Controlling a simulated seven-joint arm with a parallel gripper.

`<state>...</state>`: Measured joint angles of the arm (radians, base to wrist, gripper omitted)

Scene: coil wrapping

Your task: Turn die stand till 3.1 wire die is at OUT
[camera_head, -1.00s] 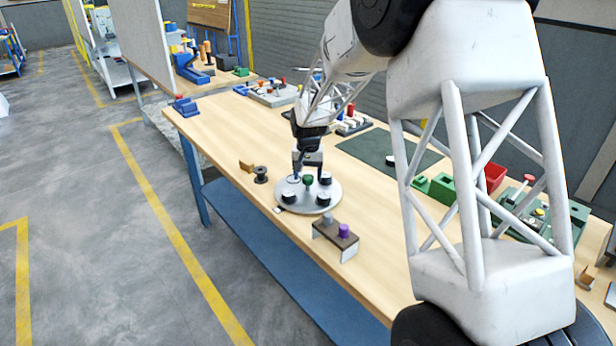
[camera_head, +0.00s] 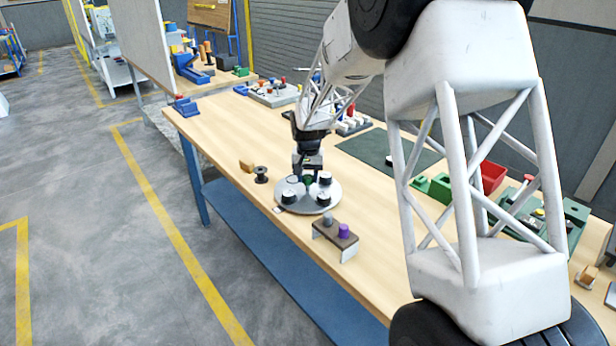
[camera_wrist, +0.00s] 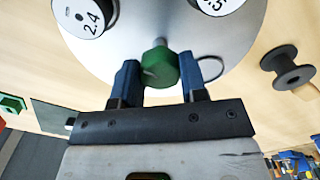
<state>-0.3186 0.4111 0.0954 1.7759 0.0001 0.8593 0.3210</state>
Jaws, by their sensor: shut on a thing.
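The die stand (camera_head: 308,206) is a round grey plate on the bench, with several dark dies around a green knob (camera_wrist: 159,67). My gripper (camera_wrist: 160,80) is shut on the green knob at the plate's middle, one blue finger on each side. In the wrist view a die marked 2.4 (camera_wrist: 86,14) is at upper left. A second die (camera_wrist: 216,3) at the top is cut off, its label only partly readable. In the head view the die labels are too small to read. I cannot make out the 3.1 die or an OUT mark.
A black spool (camera_head: 261,175) and a small wooden block (camera_head: 246,167) stand left of the plate. A brown bracket with a grey and a purple knob (camera_head: 343,231) stands in front near the bench edge. A dark green mat (camera_head: 372,148) lies behind on the right.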

